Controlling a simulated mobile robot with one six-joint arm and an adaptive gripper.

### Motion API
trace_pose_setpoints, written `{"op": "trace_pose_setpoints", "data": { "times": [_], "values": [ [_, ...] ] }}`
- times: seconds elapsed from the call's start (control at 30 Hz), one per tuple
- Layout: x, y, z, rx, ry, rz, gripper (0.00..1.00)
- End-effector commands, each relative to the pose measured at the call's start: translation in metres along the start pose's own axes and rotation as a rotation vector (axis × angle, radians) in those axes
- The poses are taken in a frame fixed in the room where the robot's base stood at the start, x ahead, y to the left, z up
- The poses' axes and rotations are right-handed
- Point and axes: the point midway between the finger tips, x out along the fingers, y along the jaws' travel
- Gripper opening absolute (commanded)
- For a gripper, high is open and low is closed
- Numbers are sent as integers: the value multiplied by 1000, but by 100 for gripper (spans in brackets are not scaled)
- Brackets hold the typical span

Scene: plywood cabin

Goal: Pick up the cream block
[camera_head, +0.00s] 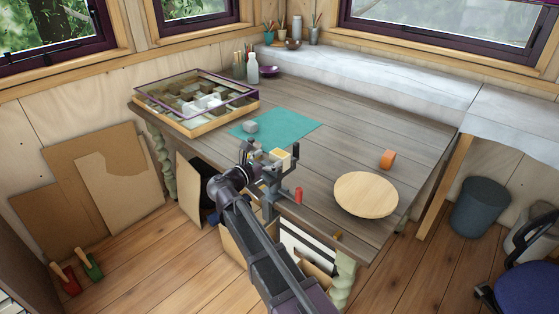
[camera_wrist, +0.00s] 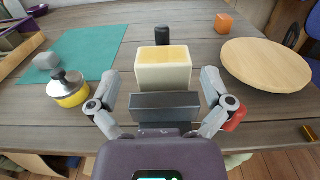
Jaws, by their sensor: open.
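The cream block (camera_wrist: 163,76), pale sided with a yellower top, stands on the grey plank table (camera_head: 345,130) near its front edge. In the head view the block (camera_head: 279,157) shows just beyond my gripper (camera_head: 278,175), partly hidden by it. In the wrist view my gripper (camera_wrist: 162,88) is open, one finger on each side of the block's near end. Gaps show between both fingers and the block. A dark grey piece below the block hides its lower near side; I cannot tell whether it is mine.
A yellow-and-silver item (camera_wrist: 68,89) stands left of my left finger, a dark cylinder (camera_wrist: 162,35) behind the block, and a red item (camera_wrist: 236,119) by the right finger. A teal mat (camera_head: 295,125) lies behind; a round board (camera_head: 366,194) and orange block (camera_head: 387,159) lie right.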

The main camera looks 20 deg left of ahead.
Motion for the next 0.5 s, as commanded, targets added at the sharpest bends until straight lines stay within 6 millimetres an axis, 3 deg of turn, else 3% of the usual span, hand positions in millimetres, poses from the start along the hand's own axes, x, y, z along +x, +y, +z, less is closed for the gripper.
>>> {"op": "trace_pose_setpoints", "data": {
  "times": [0.5],
  "values": [
    [48,-2,-7,0,0,-1,100]
  ]
}}
